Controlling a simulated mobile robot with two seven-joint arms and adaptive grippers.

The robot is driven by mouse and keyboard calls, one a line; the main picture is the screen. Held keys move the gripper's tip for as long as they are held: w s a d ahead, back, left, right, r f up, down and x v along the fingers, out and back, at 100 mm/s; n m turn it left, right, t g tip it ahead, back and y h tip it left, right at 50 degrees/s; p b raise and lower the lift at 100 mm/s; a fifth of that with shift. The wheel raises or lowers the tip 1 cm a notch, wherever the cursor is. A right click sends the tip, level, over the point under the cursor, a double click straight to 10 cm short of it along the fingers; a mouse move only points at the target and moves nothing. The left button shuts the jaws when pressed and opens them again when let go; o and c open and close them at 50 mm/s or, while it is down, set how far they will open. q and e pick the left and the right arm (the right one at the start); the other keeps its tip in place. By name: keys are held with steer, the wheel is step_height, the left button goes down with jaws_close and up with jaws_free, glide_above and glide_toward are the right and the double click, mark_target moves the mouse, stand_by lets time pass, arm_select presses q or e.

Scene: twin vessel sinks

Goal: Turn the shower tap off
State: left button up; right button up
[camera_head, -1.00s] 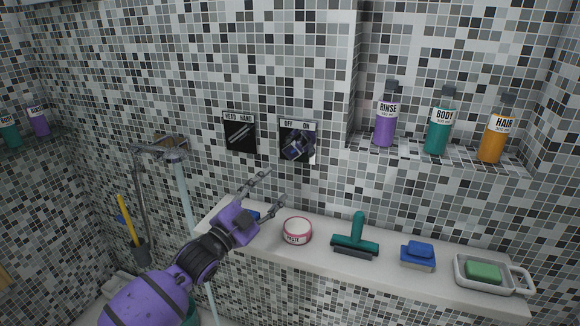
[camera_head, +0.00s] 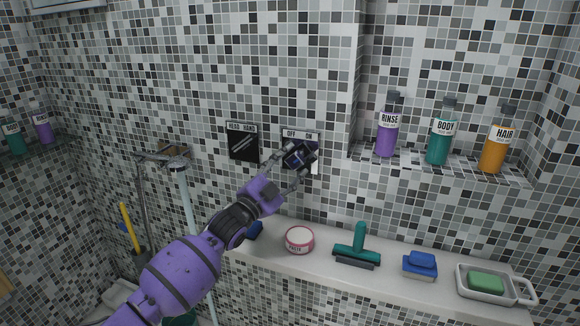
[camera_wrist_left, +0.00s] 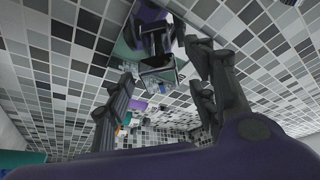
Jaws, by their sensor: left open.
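The shower tap (camera_head: 301,153) is a dark knob on a small wall plate marked OFF and ON, above the ledge. My left gripper (camera_head: 296,161) is open in front of it, one finger to its left and the other to its lower right. Contact cannot be made out. The fingers partly hide the knob, so its setting is hard to read. My right gripper is not in view.
A HEAD/HAND plate (camera_head: 243,142) is just left of the tap. Below, the white ledge (camera_head: 320,262) holds a pink-lidded jar (camera_head: 299,239), a teal squeegee (camera_head: 357,246), a blue brush (camera_head: 420,264) and a soap dish (camera_head: 525,292). Bottles stand in the niche at right.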

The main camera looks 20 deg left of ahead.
arm_select(q)
steer(key=c, duration=1.2)
steer(key=shift+n, duration=0.3)
steer(key=n+y, duration=0.1)
steer(key=n, duration=0.1)
steer(key=n+t, duration=0.1)
steer(key=n, duration=0.1)
steer(key=shift+d+f+t+y+p, duration=0.1)
steer(key=shift+d+t+y+p, duration=0.1)
steer(key=shift+t+y+p, duration=0.15)
steer(key=n+y, duration=0.1)
steer(key=n, duration=0.2)
steer(key=n+t+y+p, duration=0.1)
steer(key=n+y, duration=0.1)
steer(key=n, duration=0.1)
steer(key=shift+d+n+y, duration=0.15)
steer(key=shift+n+y, duration=0.1)
steer(key=shift+n, duration=0.05)
steer(key=shift+n+y, duration=0.4)
steer(key=shift+n, duration=0.4)
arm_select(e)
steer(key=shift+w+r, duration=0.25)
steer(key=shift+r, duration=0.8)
arm_select(q)
steer(key=shift+f, duration=0.1)
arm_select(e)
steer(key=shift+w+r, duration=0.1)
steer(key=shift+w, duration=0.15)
